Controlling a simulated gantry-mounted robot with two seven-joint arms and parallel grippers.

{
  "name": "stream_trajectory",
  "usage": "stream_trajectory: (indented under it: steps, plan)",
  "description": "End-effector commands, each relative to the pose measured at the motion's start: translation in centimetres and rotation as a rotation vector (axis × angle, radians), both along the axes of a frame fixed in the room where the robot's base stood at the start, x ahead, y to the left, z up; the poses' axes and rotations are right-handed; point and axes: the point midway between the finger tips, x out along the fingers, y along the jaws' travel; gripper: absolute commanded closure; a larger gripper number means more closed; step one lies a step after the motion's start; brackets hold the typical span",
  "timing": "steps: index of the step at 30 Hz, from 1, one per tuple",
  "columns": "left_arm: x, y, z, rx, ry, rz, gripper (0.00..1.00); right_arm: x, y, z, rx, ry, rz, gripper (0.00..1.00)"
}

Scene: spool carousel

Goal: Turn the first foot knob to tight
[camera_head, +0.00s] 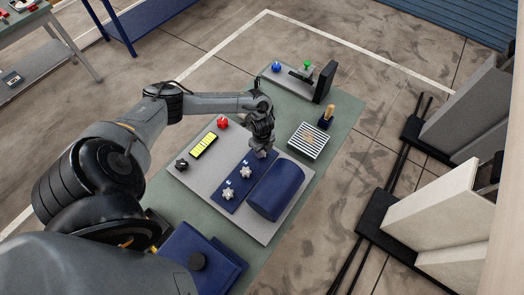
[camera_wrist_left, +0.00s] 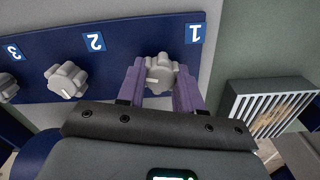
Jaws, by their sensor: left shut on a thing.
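A blue strip (camera_head: 236,182) on a grey plate carries the foot knobs, labelled 1, 2 and 3 in the left wrist view. My left gripper (camera_head: 263,150) is over the far end of the strip. In the left wrist view its two purple fingers (camera_wrist_left: 160,84) are shut on the first foot knob (camera_wrist_left: 160,72), a grey lobed knob beside the label 1 (camera_wrist_left: 195,33). The second knob (camera_wrist_left: 67,80) and third knob (camera_wrist_left: 8,86) stand free. They also show in the head view, the second (camera_head: 246,171) and the third (camera_head: 229,194). My right gripper is not in view.
A blue cylinder (camera_head: 277,189) lies close beside the strip. A striped grate box (camera_head: 308,141) stands to the right. A red knob (camera_head: 222,122), a yellow display (camera_head: 204,146) and a black knob (camera_head: 181,164) are on the plate's left side.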

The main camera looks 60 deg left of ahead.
Motion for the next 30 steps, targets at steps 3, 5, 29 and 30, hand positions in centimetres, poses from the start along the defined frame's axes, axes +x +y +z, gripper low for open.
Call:
stream_trajectory:
  steps: [3,5,29,30]
  plan:
    - [0.03,-0.06,-0.02,-0.001,0.000,-0.074,0.95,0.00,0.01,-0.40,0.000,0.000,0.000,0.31]
    - [0.02,-0.07,-0.01,-0.002,0.000,-0.105,0.95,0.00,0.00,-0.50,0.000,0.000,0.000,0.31]
    - [0.08,-0.11,0.16,-0.003,-0.001,-0.200,0.59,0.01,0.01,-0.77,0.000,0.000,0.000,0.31]
    - [0.08,-0.11,0.15,-0.003,-0.001,-0.200,0.53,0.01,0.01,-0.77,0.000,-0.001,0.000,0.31]
